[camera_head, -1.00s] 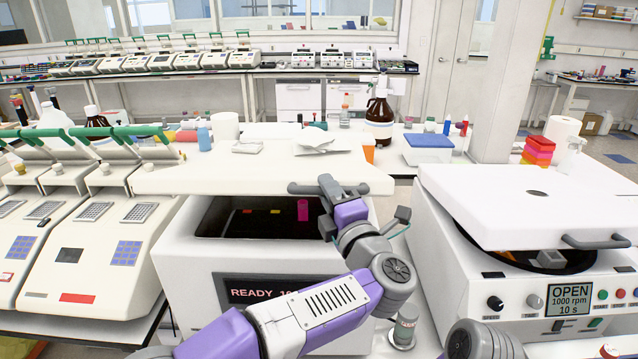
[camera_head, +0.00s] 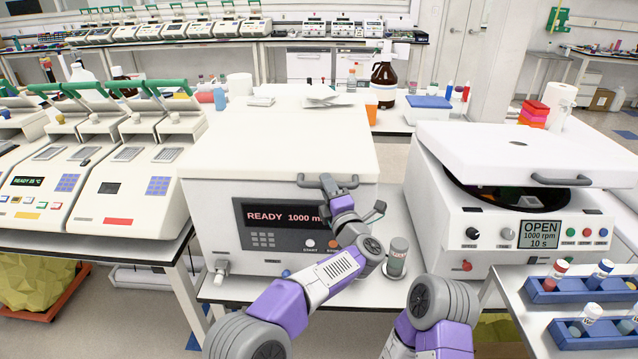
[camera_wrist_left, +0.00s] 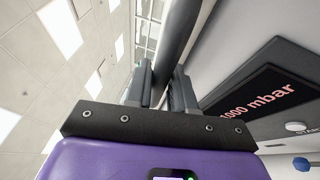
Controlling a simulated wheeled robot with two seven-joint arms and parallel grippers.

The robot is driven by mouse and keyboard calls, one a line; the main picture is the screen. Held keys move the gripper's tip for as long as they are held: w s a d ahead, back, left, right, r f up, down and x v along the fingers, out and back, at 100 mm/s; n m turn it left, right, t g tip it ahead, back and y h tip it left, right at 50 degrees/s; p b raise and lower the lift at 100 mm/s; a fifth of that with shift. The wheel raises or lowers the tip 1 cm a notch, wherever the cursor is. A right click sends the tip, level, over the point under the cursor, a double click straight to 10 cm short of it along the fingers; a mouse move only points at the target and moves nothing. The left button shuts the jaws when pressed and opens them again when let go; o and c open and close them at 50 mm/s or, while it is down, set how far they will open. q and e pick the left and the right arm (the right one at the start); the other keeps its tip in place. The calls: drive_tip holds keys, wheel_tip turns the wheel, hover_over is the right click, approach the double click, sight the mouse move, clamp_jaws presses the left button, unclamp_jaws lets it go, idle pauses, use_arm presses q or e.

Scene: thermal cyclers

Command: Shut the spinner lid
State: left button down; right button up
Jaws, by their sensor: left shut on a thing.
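The box machine on the left (camera_head: 215,225) reads "READY 1000 m…" in the head view and 1000 mbar in the left wrist view. Its white lid (camera_head: 285,135) lies flat on the body, with no dark gap showing. My left gripper (camera_head: 331,184) is shut on the grey handle (camera_head: 309,184) at the lid's front edge; the wrist view also shows the handle (camera_wrist_left: 176,45) between the fingers. The machine on the right, apparently the spinner (camera_head: 455,215), reads OPEN, 1000 rpm, 10 s. Its lid (camera_head: 520,150) is tilted up over a dark bowl (camera_head: 500,193). My right gripper is out of view.
A grey-capped container (camera_head: 397,258) stands on the bench between the machines, close to my left arm. Blue racks with tubes (camera_head: 570,288) sit at the lower right. Several thermal cyclers (camera_head: 130,190) stand on the left. A brown bottle (camera_head: 384,82) is behind.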

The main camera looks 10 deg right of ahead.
use_arm(q)
drive_tip(key=shift+w+f, duration=0.1)
drive_tip(key=shift+f, duration=0.5)
drive_tip(key=c, duration=1.3)
unclamp_jaws()
drive_tip(key=shift+w+f, duration=0.1)
drive_tip(key=shift+c, duration=0.2)
drive_tip(key=r+v, duration=0.1)
drive_tip(key=v, duration=0.6)
drive_tip(key=shift+s+f, duration=0.2)
drive_tip(key=shift+s, duration=0.15)
drive_tip(key=shift+d, duration=0.1)
